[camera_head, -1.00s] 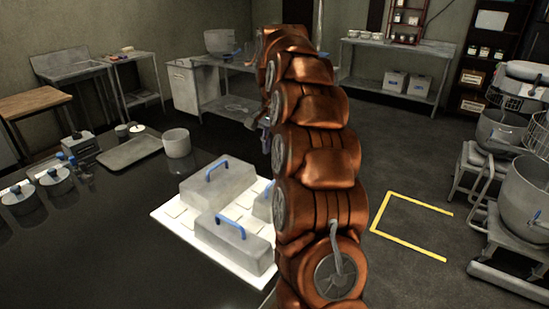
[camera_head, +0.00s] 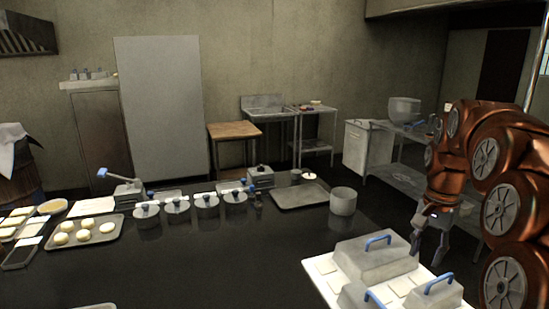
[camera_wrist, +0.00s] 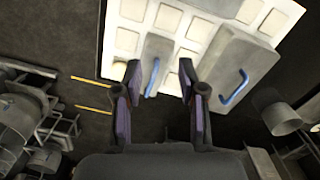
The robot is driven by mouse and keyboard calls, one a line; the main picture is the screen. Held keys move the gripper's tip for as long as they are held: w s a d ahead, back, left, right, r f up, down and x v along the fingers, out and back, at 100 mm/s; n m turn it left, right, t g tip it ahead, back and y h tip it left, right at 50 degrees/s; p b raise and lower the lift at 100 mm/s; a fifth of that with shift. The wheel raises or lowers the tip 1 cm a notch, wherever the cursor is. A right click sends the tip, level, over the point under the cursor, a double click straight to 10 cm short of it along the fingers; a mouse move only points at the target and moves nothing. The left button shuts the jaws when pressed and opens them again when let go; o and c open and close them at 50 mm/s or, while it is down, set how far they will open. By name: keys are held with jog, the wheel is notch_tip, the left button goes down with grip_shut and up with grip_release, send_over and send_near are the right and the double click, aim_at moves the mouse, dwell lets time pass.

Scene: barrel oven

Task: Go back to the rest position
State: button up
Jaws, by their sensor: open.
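My gripper (camera_head: 431,246) hangs at the right in the head view, fingers pointing down, beside the white board with metal covers. In the wrist view my gripper (camera_wrist: 160,100) has its two dark fingers apart with nothing between them. The white board (camera_head: 318,272) lies on the dark counter, and it also shows in the wrist view (camera_wrist: 112,62). Metal covers with blue handles stand on it, among them a large box-shaped cover (camera_head: 375,258) and a smaller one (camera_head: 436,296). Pale square pieces lie on the board around the covers.
The dark counter (camera_head: 215,265) has a clear middle. A metal table (camera_head: 400,178) is behind my arm.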

jog(key=s+a+f+n, duration=0.2)
jog(key=s+a+n, duration=0.4)
jog(key=s+a, duration=0.7)
jog(key=s+a+f+n, duration=0.1)
jog(key=s+f+n, duration=0.1)
jog(key=s, duration=0.7)
jog(key=s+a+f+n+g+p, duration=0.1)
jog(key=s+a+f+n, duration=0.1)
jog(key=s+f, duration=0.3)
jog(key=s, duration=0.3)
jog(key=shift+s, duration=0.35)
